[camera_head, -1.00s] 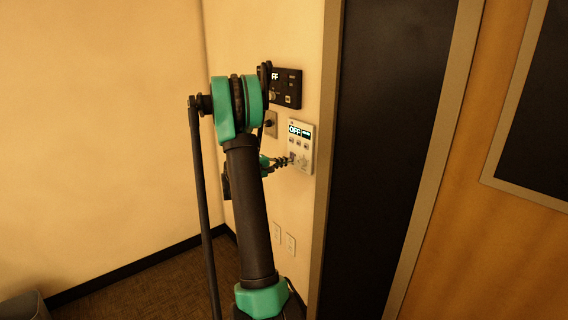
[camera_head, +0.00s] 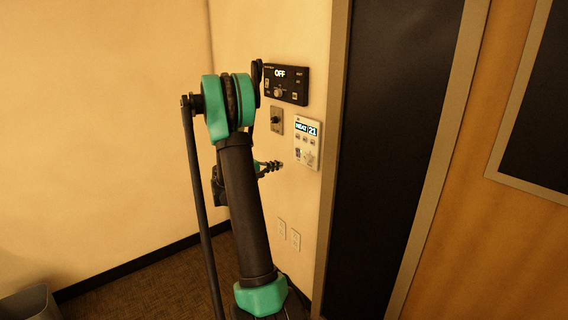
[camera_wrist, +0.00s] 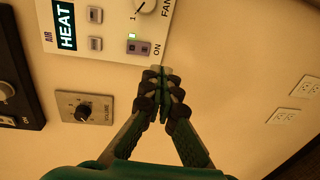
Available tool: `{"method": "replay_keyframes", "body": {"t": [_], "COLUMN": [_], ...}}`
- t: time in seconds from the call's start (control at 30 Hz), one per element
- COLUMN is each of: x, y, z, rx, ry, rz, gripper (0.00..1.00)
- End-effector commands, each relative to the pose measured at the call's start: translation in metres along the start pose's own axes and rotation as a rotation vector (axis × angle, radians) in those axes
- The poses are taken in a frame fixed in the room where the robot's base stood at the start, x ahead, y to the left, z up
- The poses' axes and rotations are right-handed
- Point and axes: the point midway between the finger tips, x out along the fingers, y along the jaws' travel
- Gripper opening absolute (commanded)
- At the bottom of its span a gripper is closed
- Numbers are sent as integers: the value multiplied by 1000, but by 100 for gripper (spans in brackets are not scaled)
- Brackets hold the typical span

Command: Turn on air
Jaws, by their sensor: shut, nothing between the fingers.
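The white air panel (camera_head: 307,142) is on the wall beside the dark door.
A black panel (camera_head: 287,84) reading OFF is above. A grey volume knob plate (camera_head: 277,120) sits between them, also in the wrist view (camera_wrist: 84,106). Wall outlets (camera_head: 288,234) are below. A dark door (camera_head: 395,100) is to the right. A bin (camera_head: 30,304) is at lower left.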

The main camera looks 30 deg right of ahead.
Motion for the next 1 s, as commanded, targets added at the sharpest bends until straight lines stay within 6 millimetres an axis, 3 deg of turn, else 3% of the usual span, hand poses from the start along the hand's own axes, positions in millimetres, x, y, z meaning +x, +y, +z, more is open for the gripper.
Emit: {"method": "replay_keyframes", "body": {"t": [0.13, 0.33, 1.0], "x": [-27, -48, -53], "y": [-6, -12, -13], "z": [-1, 0, 0], "rx": [0, 1, 1], "ry": [4, 1, 1], "rz": [0, 0, -3], "gripper": [0, 0, 0]}}
